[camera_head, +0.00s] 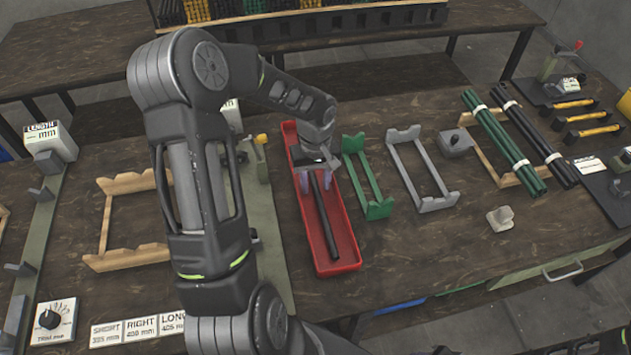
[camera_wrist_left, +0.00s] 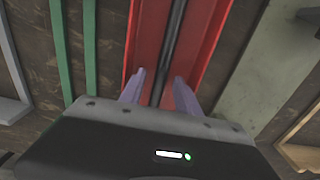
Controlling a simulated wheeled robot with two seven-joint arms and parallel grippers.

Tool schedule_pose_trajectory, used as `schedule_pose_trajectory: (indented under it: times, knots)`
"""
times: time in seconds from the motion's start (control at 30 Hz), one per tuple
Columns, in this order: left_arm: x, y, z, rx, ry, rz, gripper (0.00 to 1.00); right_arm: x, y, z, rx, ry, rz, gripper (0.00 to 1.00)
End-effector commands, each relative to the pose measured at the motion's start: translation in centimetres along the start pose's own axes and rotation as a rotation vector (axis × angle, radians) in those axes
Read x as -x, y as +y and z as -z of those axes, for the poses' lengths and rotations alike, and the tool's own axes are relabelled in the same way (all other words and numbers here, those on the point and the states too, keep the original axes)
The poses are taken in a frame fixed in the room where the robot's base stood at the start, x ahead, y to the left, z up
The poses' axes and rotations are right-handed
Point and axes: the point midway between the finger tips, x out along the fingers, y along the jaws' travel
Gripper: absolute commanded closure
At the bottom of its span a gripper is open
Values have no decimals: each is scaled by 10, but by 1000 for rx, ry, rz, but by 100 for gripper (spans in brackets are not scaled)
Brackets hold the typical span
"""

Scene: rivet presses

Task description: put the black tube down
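The black tube (camera_head: 326,222) lies lengthwise in a long red tray (camera_head: 345,236). Its far part is hidden under my left gripper (camera_head: 315,183). The gripper points down over the tray, its two pale purple fingers apart, one on each side of the tube. In the left wrist view the tube (camera_wrist_left: 174,42) runs between the spread fingers (camera_wrist_left: 160,92), with a visible gap on both sides, inside the red tray (camera_wrist_left: 147,35). My right gripper is not in view.
A green rack (camera_head: 376,210) and a grey rack (camera_head: 437,203) stand right of the tray. A wooden rack (camera_head: 118,187) stands left. Green tubes (camera_head: 503,140) and black tubes (camera_head: 535,137) lie at the right. A small pale block (camera_head: 500,218) sits near the front edge.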

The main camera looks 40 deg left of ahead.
Motion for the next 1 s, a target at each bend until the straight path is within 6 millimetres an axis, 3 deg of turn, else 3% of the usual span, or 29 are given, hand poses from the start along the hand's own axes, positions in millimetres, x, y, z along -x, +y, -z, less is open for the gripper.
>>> schedule_pose_trajectory:
  times: [0.37,0.8,1.0]
  knots:
    - [9,0,1,0,3,-1,62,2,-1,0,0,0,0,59]
    - [92,1,1,0,4,-2,62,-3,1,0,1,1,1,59]
    - [118,0,1,0,3,-1,62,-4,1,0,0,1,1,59]
